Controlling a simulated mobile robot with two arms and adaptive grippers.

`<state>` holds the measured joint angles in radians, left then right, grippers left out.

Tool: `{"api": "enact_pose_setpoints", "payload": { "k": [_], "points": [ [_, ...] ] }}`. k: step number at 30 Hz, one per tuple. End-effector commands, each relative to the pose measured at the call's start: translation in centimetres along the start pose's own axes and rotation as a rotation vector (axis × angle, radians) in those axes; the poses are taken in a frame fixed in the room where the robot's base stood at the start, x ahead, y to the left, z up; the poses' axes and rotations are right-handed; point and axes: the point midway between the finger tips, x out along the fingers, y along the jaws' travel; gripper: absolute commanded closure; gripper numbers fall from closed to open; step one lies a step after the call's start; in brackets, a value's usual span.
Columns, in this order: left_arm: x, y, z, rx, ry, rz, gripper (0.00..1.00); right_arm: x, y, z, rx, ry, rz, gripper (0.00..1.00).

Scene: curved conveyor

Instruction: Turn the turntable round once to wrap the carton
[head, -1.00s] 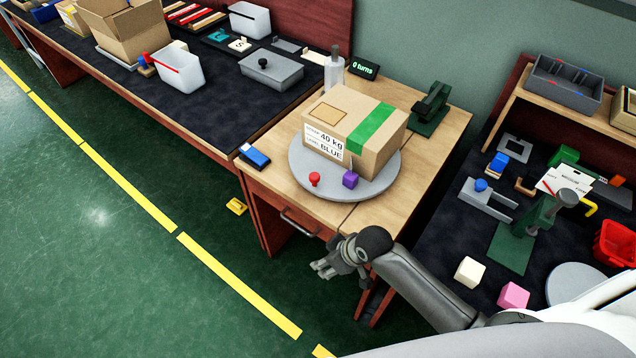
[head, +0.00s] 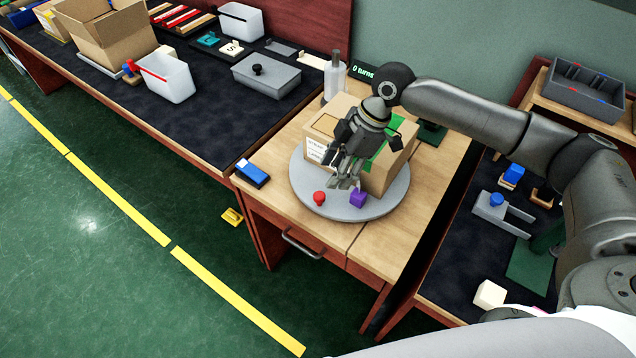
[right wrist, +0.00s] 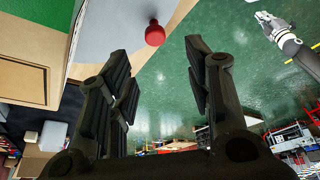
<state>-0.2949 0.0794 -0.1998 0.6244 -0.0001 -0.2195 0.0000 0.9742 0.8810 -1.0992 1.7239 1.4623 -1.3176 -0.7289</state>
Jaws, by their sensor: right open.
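The round grey turntable (head: 335,209) lies on the wooden table. The carton (head: 318,124), with a green strip and a white label, sits on it, partly hidden by my right gripper (head: 342,186). My right gripper is open, pointing down in front of the carton, close to the knob and cube. In the right wrist view the red knob (right wrist: 155,33) shows beyond the open fingers, apart from them. At upper right there, what looks like my left gripper (right wrist: 272,22) hangs over the floor.
A small display (head: 362,71) reads "0 turns". A white cylinder (head: 334,78) and a green holder (head: 432,133) stand behind the carton. The wood before the turntable is clear.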

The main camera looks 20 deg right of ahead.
Motion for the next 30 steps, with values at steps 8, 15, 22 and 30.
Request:
{"api": "enact_pose_setpoints", "payload": {
  "k": [8,15,22,30],
  "points": [
    [-0.2,0.1,0.7,0.000,-0.011,0.001,1.00,0.1,0.4,0.4,0.001,0.002,-0.007,0.54],
    [-0.7,0.1,1.0,0.000,-0.016,0.002,1.00,4.5,0.3,0.3,0.001,0.001,-0.006,0.54],
    [-1.0,0.1,0.9,0.000,-0.016,0.002,1.00,8.2,0.4,0.4,0.002,0.002,-0.004,0.54],
    [-1.1,0.1,0.7,0.000,-0.012,0.002,1.00,9.7,0.4,0.4,0.002,0.002,-0.002,0.54]
  ]
}}
